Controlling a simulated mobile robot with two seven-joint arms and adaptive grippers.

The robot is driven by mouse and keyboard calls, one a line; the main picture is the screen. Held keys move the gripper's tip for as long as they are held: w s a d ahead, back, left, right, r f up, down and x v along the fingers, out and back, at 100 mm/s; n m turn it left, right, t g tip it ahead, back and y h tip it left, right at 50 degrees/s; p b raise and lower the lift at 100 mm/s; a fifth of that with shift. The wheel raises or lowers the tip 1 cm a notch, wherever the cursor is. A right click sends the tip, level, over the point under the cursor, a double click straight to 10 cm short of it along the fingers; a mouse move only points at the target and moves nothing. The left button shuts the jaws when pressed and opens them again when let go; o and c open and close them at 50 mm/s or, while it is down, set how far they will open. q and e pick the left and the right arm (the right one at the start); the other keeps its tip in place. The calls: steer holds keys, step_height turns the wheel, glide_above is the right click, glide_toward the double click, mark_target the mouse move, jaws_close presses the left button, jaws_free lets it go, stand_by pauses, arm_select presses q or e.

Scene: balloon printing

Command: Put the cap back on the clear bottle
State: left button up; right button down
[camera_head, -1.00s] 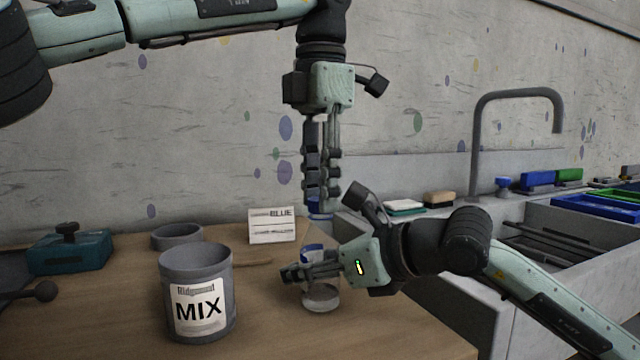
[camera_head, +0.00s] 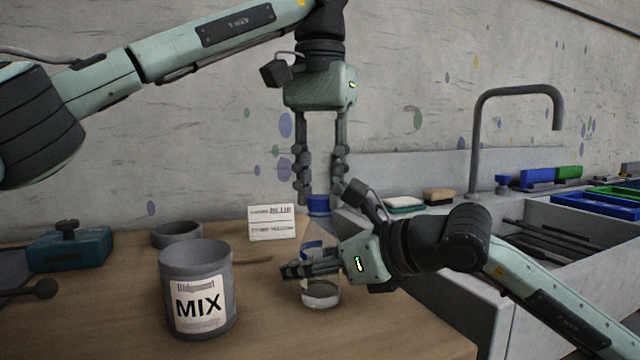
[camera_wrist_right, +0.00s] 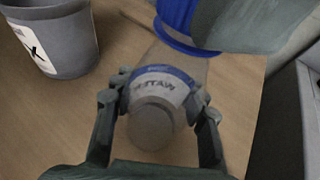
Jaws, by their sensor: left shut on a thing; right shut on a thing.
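The clear bottle (camera_head: 320,294) stands on the wooden table. My right gripper (camera_head: 292,271) is shut around it from the right. In the right wrist view the bottle's blue-and-white label (camera_wrist_right: 160,78) shows between the two fingers. My left gripper (camera_head: 320,193) points straight down, shut on the blue cap (camera_head: 319,205). The cap also shows large at the top of the right wrist view (camera_wrist_right: 178,22), partly covered by a grey-green part. The bottle's mouth is hard to make out.
A grey MIX pot (camera_head: 197,255) stands left of the bottle. Behind are a low grey bowl (camera_head: 177,235) and a white BLUE card (camera_head: 272,223). A teal box (camera_head: 70,249) is at far left. The sink (camera_head: 540,235) lies to the right. The table front is clear.

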arm_select(q)
steer(key=m, duration=0.3)
steer(key=o, duration=0.7)
steer(key=shift+r, duration=2.25)
steer(key=shift+c, duration=0.6)
